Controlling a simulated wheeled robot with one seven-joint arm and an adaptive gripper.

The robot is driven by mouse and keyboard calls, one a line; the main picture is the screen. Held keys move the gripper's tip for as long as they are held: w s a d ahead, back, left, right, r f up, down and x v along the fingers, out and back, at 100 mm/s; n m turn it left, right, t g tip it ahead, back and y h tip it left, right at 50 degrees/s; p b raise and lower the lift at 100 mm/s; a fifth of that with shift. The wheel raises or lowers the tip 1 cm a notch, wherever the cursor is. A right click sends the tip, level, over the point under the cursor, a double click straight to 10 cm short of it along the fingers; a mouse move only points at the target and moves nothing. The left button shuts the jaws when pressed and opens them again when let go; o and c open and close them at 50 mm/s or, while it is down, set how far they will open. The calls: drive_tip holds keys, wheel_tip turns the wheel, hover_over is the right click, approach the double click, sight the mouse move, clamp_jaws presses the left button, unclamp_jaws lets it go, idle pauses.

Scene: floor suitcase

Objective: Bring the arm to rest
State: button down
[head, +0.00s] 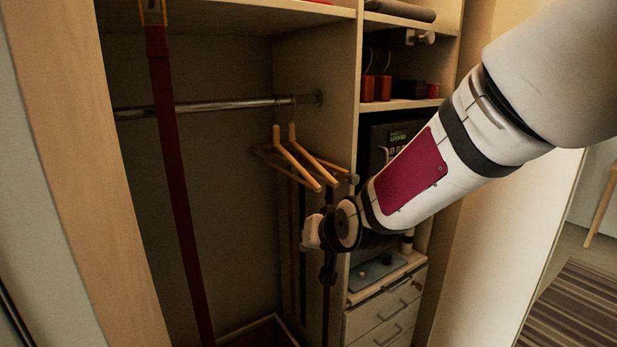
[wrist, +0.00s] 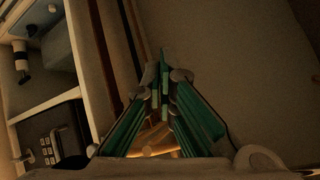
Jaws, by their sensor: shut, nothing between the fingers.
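My arm reaches from the upper right of the head view into an open wardrobe. My gripper (head: 329,268) hangs at its end in front of the divider between the hanging space and the shelves, partly hidden by the wrist. In the wrist view my gripper (wrist: 164,80) shows its green-lined fingers, with the tips together and nothing between them. Wooden hangers (head: 297,160) hang on the rail above and to the left of my wrist. They also show in the wrist view (wrist: 155,140), behind the fingers.
A metal rail (head: 210,106) crosses the hanging space. A red strap (head: 171,170) hangs at its left. A dark safe (head: 377,140) sits on the right shelves, with a grey tray (head: 378,270) and drawers (head: 385,318) below. The hanging space left of my gripper is mostly clear.

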drive_tip(key=s+d+r+g+h, duration=0.2)
drive_tip(key=s+d+r+h, duration=0.25)
drive_tip(key=s+d, duration=0.9)
drive_tip(key=s+d+g, duration=0.1)
drive_tip(key=s+d, duration=0.1)
drive_tip(key=s, duration=0.8)
drive_tip(key=s+d+r+g, duration=0.1)
drive_tip(key=s+d+g, duration=0.1)
drive_tip(key=s, duration=0.8)
drive_tip(key=shift+d+r+m+p, duration=0.3)
drive_tip(key=shift+d+p, duration=0.1)
drive_tip(key=shift+d, duration=0.4)
